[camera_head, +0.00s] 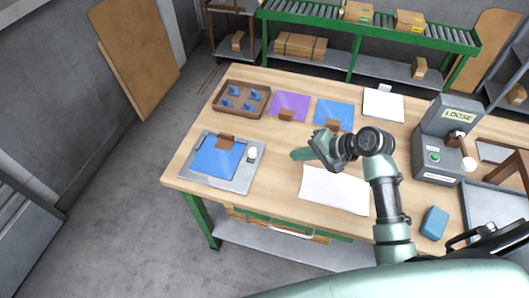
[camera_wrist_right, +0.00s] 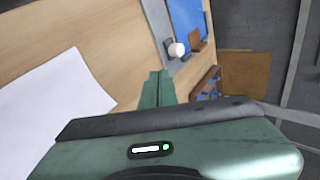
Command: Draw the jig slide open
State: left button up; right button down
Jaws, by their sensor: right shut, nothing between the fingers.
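The jig (camera_head: 188,173) is a grey plate on the left front part of the table, with a blue panel (camera_head: 214,160) and a brown block (camera_head: 225,142) on it. A white round knob (camera_head: 252,153) stands at the jig's right side. The knob also shows in the right wrist view (camera_wrist_right: 177,50), beside the blue panel (camera_wrist_right: 187,18). My right gripper (camera_head: 297,154) is shut and empty, its green fingers pointing left towards the knob, with a gap between. In the right wrist view the fingertips (camera_wrist_right: 158,76) lie below the knob in the picture. My left gripper is not in view.
A white sheet (camera_head: 335,190) lies near the table's front edge. A brown tray (camera_head: 219,103) with blue pieces and purple (camera_head: 287,102) and blue (camera_head: 334,109) sheets lie behind. A grey machine marked LOOSE (camera_head: 438,150) and a blue block (camera_head: 434,223) stand right. Bare wood lies between jig and gripper.

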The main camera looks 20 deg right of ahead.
aim_at(256, 154)
jog(key=shift+r, duration=0.1)
jog(key=p+x, duration=0.1)
jog(key=x, duration=0.9)
jog(key=shift+r, duration=0.1)
jog(key=shift+w+a+p, duration=0.6)
jog(key=shift+w+a, duration=0.3)
jog(key=shift+w, duration=0.05)
jog(key=shift+w+a, duration=0.45)
jog(key=shift+w, duration=0.1)
